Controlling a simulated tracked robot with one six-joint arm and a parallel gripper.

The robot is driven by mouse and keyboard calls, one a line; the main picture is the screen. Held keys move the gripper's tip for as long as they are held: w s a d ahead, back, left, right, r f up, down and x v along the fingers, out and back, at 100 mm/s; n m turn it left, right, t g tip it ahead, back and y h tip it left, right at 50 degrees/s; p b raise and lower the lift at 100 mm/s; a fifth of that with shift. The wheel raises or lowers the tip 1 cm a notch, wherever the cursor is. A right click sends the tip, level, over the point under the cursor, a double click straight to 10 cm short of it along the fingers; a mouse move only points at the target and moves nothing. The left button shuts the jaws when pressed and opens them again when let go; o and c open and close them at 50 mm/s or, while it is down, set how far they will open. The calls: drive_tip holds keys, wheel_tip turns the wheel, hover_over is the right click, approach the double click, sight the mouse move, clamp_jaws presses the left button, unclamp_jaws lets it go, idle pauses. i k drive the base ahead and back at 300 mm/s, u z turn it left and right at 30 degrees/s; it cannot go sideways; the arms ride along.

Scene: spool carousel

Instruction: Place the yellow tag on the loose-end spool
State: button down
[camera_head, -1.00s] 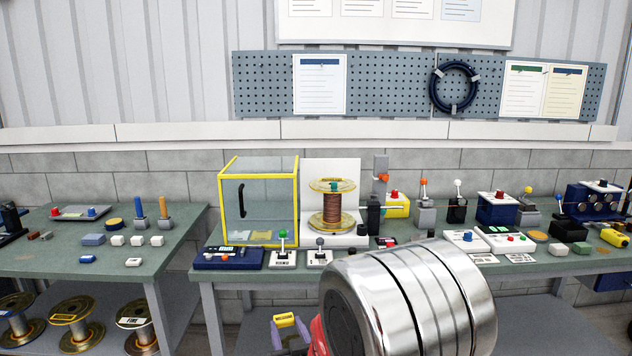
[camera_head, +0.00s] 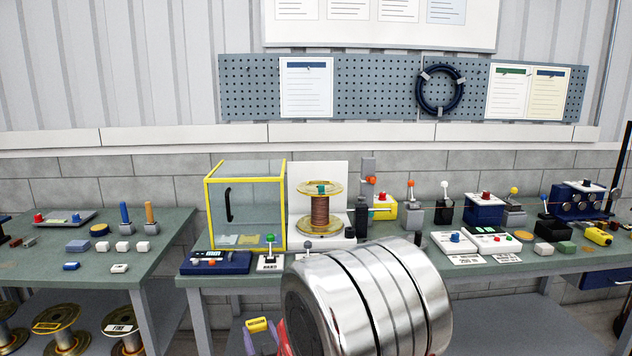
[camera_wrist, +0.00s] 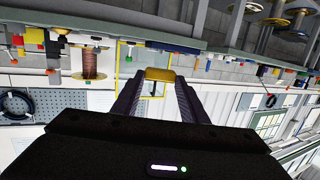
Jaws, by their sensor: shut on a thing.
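My gripper (camera_wrist: 158,82) is shut on a yellow tag (camera_wrist: 159,74), held between the fingertips in the wrist view. In the head view the tag (camera_head: 257,324) shows low in the picture, below the front edge of the middle bench, with part of my gripper (camera_head: 254,337) around it. A copper-wound spool (camera_head: 320,208) stands upright on the middle bench. Several spools stand on the low shelf at left, one with a yellow label (camera_head: 47,327) and one with a white FINE label (camera_head: 121,329). I cannot tell which spool has a loose end.
A yellow-framed clear box (camera_head: 246,203) stands left of the copper spool. Levers, switches and a dark blue display unit (camera_head: 216,262) crowd the middle bench. The left bench (camera_head: 100,257) holds small blocks. My shiny arm link hides part of the middle bench front. A gap separates the benches.

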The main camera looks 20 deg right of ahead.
sight(334, 187)
drive_tip(key=i, duration=0.95)
drive_tip(key=z, duration=0.05)
